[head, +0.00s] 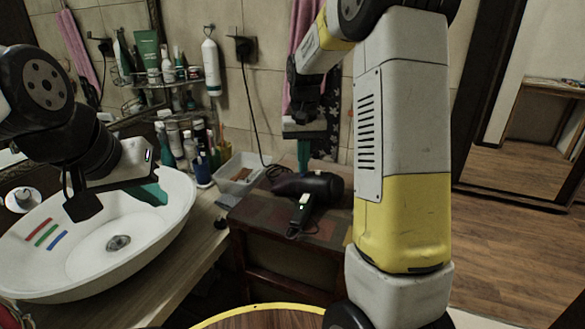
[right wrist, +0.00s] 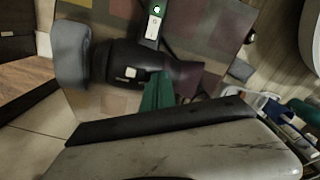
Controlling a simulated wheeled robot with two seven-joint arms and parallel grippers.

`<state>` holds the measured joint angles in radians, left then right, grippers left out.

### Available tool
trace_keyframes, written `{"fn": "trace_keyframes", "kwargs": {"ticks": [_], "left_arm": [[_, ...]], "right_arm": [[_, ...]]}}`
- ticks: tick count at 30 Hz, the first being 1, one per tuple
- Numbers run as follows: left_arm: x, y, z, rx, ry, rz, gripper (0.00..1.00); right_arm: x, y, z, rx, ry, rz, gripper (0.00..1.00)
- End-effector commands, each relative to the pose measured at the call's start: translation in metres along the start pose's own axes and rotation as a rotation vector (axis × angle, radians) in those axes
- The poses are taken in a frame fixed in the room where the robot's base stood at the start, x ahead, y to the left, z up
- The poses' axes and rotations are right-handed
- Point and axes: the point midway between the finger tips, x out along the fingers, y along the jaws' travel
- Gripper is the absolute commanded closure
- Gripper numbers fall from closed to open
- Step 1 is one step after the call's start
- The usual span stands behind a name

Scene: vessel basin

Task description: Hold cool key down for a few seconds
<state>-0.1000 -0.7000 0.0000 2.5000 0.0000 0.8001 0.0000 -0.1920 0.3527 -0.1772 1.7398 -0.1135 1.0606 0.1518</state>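A dark hair dryer (head: 318,184) lies on a small wooden cabinet, its handle toward me with a lit green spot (head: 304,198). I cannot read which is the cool key. My right gripper (head: 303,160) points down just behind the dryer; its teal fingertips (right wrist: 158,92) look closed together, beside the dryer's body, with nothing between them. My left gripper (head: 150,193) hangs over the basin, its finger gap hidden.
The white basin (head: 80,262) stands on the counter at left. A pale tray (head: 240,172), bottles (head: 203,170) and a wall cord (head: 252,110) are near the dryer. The cabinet top (head: 262,213) is mostly clear. A pink towel hangs behind my right arm.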

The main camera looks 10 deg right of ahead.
Motion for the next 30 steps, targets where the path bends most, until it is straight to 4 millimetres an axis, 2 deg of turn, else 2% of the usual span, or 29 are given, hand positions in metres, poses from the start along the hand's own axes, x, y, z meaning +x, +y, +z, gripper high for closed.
{"fn": "trace_keyframes", "kwargs": {"ticks": [15, 30], "left_arm": [[0.0000, 0.0000, 0.0000, 0.000, 0.000, 0.000, 1.00], [0.0000, 0.0000, 0.0000, 0.000, 0.000, 0.000, 1.00]], "right_arm": [[0.0081, 0.0000, 0.0003, 0.000, -0.001, 0.000, 1.00], [0.0080, -0.0002, 0.0003, 0.000, -0.001, 0.000, 1.00]]}}
